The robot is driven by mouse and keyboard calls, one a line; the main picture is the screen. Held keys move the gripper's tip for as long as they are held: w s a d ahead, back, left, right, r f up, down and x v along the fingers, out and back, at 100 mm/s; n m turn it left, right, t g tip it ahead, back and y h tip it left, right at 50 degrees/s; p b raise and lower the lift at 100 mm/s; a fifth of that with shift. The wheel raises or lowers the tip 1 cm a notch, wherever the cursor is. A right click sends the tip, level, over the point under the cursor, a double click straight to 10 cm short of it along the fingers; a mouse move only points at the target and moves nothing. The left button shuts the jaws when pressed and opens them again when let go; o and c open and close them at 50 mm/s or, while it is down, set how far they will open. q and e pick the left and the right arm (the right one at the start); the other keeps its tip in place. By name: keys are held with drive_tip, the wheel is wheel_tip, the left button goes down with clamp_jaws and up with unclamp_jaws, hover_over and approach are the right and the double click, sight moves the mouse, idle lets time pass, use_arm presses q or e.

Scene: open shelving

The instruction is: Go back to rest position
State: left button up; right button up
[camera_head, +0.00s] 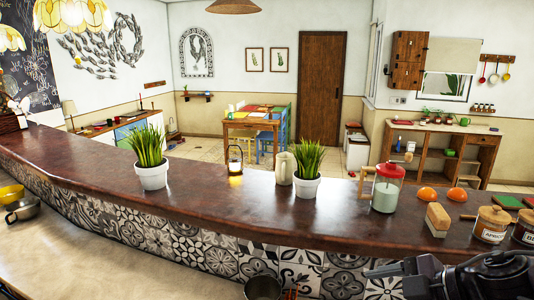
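My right gripper (395,275) shows at the bottom right corner of the head view. It is black and points to the left, in front of the tiled face of the counter. Only part of it is in the picture, and I cannot tell whether its fingers are open or shut. I see nothing held in it. My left gripper is not in view. The task names no other object.
A dark brown counter (215,205) crosses the view. On it stand potted plants (152,176), a lantern (236,165), a red-lidded jar (386,190), a wooden block (438,219) and labelled jars (491,226). A pan (263,289) is below. A lower worktop (100,260) is mostly clear.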

drive_tip(key=w+a+f+m+t+h, duration=0.1)
drive_tip(key=w+f+m+t+h, duration=0.2)
drive_tip(key=f+m+t+h, duration=0.45)
drive_tip(key=s+f+m+g, duration=0.8)
drive_tip(key=s+f+g, duration=0.2)
drive_tip(key=s+f, duration=0.4)
drive_tip(key=s+f+g+b, duration=0.3)
drive_tip(key=f+b, duration=1)
drive_tip(key=f, duration=3.2)
use_arm(q)
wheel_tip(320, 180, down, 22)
drive_tip(key=b, duration=0.9)
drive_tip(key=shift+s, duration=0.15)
use_arm(e)
drive_tip(key=s+d+f, duration=0.2)
drive_tip(key=s+f, duration=0.8)
drive_tip(key=f, duration=0.2)
drive_tip(key=s+d+f, duration=0.1)
drive_tip(key=s+f, duration=0.8)
drive_tip(key=f, duration=0.4)
drive_tip(key=shift+s+d+f+h, duration=0.2)
drive_tip(key=shift+s+d+h, duration=0.15)
drive_tip(key=shift+s+h, duration=0.1)
